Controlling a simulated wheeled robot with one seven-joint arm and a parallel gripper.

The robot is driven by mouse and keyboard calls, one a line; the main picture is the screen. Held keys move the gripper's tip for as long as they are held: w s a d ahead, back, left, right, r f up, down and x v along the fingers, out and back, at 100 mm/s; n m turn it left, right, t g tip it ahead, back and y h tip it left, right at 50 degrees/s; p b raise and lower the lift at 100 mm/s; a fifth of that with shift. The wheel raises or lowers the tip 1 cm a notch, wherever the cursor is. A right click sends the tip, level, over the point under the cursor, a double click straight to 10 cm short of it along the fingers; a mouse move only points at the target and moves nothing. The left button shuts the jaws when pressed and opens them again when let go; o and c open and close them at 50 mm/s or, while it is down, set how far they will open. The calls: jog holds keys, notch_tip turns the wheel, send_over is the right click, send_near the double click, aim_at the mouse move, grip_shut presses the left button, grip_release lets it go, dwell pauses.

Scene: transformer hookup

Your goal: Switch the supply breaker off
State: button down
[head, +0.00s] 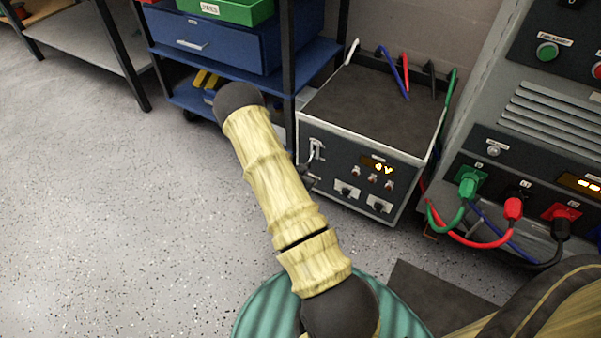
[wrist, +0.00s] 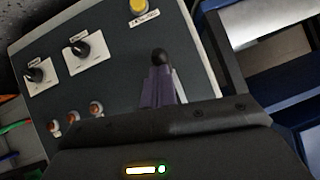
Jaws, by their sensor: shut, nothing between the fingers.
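The supply breaker (head: 317,149) is a small pale plate with a lever, at the upper left of the dark front panel of a low grey box. The wrist view shows part of its white plate (wrist: 179,86) behind my fingers. A round black knob (wrist: 158,56) stands at the fingertips; I take it for the lever's knob. My gripper (wrist: 157,90) is shut, with its fingers right in front of the breaker. I cannot tell whether they touch the lever. In the head view my arm hides most of the gripper. The lever's setting is not clear.
A blue shelf unit (head: 240,52) stands close on the left. A cabinet with plugged cables (head: 468,186) is on the right. The floor at left is clear.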

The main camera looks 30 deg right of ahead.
jog(key=shift+s+f, duration=0.1)
jog(key=shift+f, duration=0.1)
jog(key=s+a+f+p+v, duration=0.1)
jog(key=f+p+v, duration=0.1)
jog(key=p+v, duration=0.5)
jog(key=v, duration=0.6)
jog(key=shift+f, duration=0.2)
jog(key=shift+w+a, duration=0.2)
